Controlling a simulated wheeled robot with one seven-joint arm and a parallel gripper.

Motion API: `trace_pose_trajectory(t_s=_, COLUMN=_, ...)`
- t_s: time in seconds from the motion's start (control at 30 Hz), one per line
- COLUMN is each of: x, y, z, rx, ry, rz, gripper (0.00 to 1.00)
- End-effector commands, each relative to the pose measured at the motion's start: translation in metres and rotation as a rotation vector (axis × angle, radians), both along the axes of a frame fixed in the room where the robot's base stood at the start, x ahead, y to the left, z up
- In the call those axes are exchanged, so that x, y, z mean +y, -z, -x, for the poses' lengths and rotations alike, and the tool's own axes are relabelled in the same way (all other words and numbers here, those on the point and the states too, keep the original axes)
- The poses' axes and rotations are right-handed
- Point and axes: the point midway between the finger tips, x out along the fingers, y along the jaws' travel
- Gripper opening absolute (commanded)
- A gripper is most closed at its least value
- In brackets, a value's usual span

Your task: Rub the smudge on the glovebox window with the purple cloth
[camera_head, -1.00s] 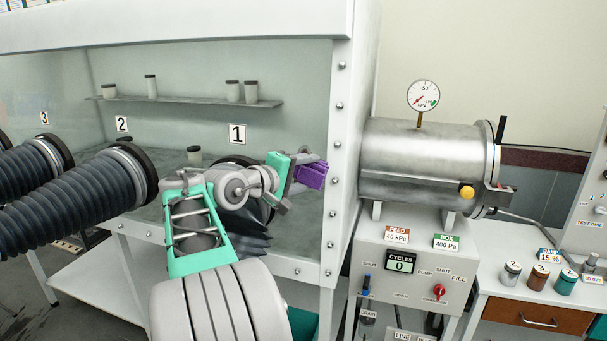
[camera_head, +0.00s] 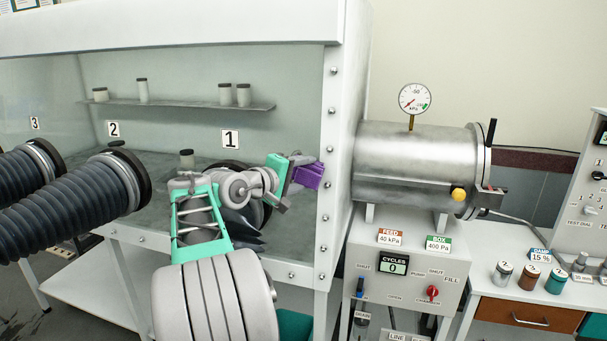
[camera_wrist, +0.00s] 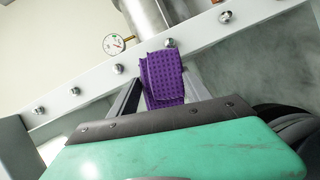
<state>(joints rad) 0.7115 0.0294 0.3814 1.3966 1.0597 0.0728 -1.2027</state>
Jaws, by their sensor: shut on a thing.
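My gripper (camera_head: 299,178) is shut on the folded purple cloth (camera_head: 310,174), which sticks out past the fingertips. In the wrist view the purple cloth (camera_wrist: 162,78) stands between the two fingers. The cloth is close to the right end of the glovebox window (camera_head: 290,130), near the bolted white frame. I cannot tell whether it touches the glass. No smudge can be made out clearly on the window; my arm and gripper hide part of the lower right glass.
Glove port 1 lies behind my arm. Ribbed black gloves (camera_head: 75,205) stick out at the left. A bolted white frame post (camera_head: 328,150) edges the window. The steel antechamber (camera_head: 415,165) with its gauge (camera_head: 415,99) is to the right, above a control box (camera_head: 410,275).

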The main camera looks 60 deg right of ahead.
Motion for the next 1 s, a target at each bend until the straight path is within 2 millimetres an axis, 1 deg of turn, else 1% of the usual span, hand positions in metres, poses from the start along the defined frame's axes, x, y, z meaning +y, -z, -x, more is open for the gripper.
trace_pose_trajectory(t_s=0.77, x=-0.014, y=0.001, z=-0.003, rx=0.0, ry=-0.001, rz=0.0, gripper=0.24)
trace_pose_trajectory(t_s=0.87, x=-0.014, y=0.0, z=-0.006, rx=0.0, ry=-0.001, rz=0.0, gripper=0.24)
trace_pose_trajectory(t_s=1.0, x=-0.011, y=-0.002, z=-0.02, rx=0.001, ry=-0.002, rz=-0.001, gripper=0.24)
